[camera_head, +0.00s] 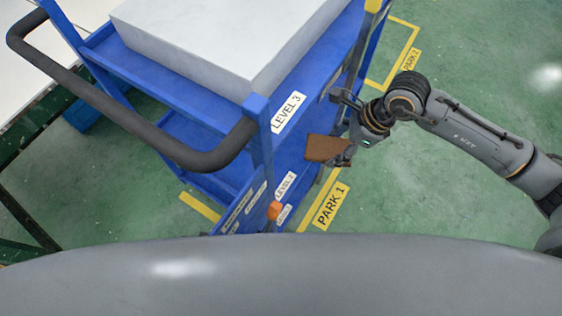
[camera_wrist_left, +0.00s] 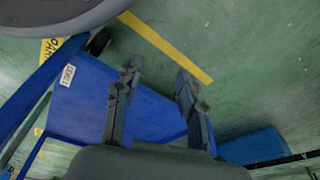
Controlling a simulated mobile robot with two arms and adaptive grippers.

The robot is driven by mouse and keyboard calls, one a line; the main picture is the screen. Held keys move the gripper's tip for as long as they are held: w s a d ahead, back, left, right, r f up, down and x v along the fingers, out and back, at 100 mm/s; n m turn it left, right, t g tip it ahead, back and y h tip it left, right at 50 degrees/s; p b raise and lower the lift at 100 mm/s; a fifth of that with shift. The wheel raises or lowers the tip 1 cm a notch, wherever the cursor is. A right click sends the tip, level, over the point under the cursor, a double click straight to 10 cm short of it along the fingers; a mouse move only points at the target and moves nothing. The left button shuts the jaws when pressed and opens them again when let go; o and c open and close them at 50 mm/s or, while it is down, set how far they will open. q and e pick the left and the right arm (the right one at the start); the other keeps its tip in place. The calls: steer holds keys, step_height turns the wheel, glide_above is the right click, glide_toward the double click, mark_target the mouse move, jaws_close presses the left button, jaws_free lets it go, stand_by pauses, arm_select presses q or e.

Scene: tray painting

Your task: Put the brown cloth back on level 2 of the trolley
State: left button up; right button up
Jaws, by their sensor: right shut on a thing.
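The blue trolley (camera_head: 185,92) stands left of centre in the head view, with labels for level 3 (camera_head: 288,112) and level 2 (camera_head: 285,185). My right gripper (camera_head: 345,140) is at the trolley's right side, shut on the brown cloth (camera_head: 325,147). The cloth sits close to the side opening between the level 3 and level 2 labels; whether it touches the shelf cannot be told. In the left wrist view, my left gripper (camera_wrist_left: 155,82) has its fingers apart with nothing between them. A blue trolley shelf (camera_wrist_left: 95,100) shows behind it.
A large pale block (camera_head: 215,40) sits on the trolley's top level. A dark handle (camera_head: 110,105) curves out at the trolley's left. Yellow floor lines and a PARK 1 sign (camera_head: 330,206) lie beside it. Green floor (camera_head: 430,200) is clear at right.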

mark_target(310, 142)
steer(key=a+f, duration=0.1)
steer(key=a, duration=0.1)
steer(key=w+a+f, duration=0.1)
steer(key=a, duration=0.1)
steer(key=w+a, duration=0.1)
steer(key=a, duration=0.1)
steer(key=shift+a+f, duration=0.35)
steer(key=shift+f, duration=0.05)
steer(key=a+f, duration=0.2)
steer(key=w+a+f+b, duration=0.1)
steer(key=a+f, duration=0.1)
steer(key=f, duration=0.1)
steer(key=shift+w+a+f, duration=0.15)
steer(key=shift+a, duration=0.05)
steer(key=x, duration=0.3)
steer(key=shift+d+f, duration=0.15)
steer(key=shift+f, duration=0.05)
arm_select(q)
steer(key=r, duration=0.1)
steer(key=w+r, duration=0.1)
steer(key=r, duration=0.1)
steer(key=w+r, duration=0.1)
steer(key=shift+w+d+r, duration=0.15)
steer(key=shift+r, duration=0.25)
arm_select(e)
steer(key=shift+f, duration=0.45)
arm_select(q)
steer(key=shift+b, duration=0.3)
